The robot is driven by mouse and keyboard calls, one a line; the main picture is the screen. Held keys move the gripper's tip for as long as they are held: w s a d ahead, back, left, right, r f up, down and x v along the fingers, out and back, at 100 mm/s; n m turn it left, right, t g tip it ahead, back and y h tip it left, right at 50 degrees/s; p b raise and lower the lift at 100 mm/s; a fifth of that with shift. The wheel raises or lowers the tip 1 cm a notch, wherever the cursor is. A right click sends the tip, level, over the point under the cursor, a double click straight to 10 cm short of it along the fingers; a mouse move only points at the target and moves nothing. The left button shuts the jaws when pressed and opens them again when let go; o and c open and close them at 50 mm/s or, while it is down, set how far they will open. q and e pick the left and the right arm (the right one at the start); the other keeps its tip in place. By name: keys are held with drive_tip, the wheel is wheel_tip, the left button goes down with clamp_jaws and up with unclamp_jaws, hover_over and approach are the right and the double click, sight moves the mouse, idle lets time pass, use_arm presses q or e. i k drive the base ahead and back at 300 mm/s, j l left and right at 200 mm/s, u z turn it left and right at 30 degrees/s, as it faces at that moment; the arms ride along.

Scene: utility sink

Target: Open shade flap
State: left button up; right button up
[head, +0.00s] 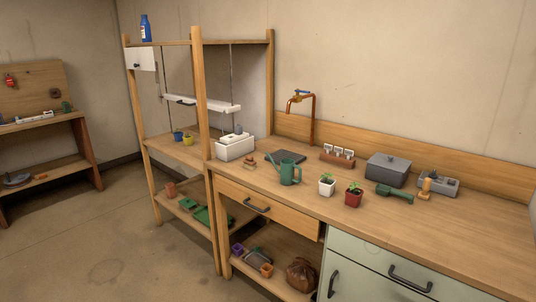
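Neither of my grippers shows in the head view. No part is clearly marked as the shade flap. A white horizontal panel (215,105) hangs between cords inside the wooden shelf frame, left of the middle. A dark handle-like piece (181,100) is at its left front. A smaller white panel (147,57) with a dark knob stands upright at the upper left of the same frame. I cannot tell which of the two is the flap, and nothing touches either of them.
The wooden shelf frame (201,85) has posts around the panels. Blue and yellow pots (187,141) and a white box (235,148) stand below. A green watering can (289,173) and potted plants are on the bench (400,219). Floor (90,220) at left is clear.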

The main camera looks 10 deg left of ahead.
sight(136, 58)
drive_tip(key=i+j+u, duration=0.15)
drive_tip(key=i+u, duration=0.95)
drive_tip(key=u, duration=0.15)
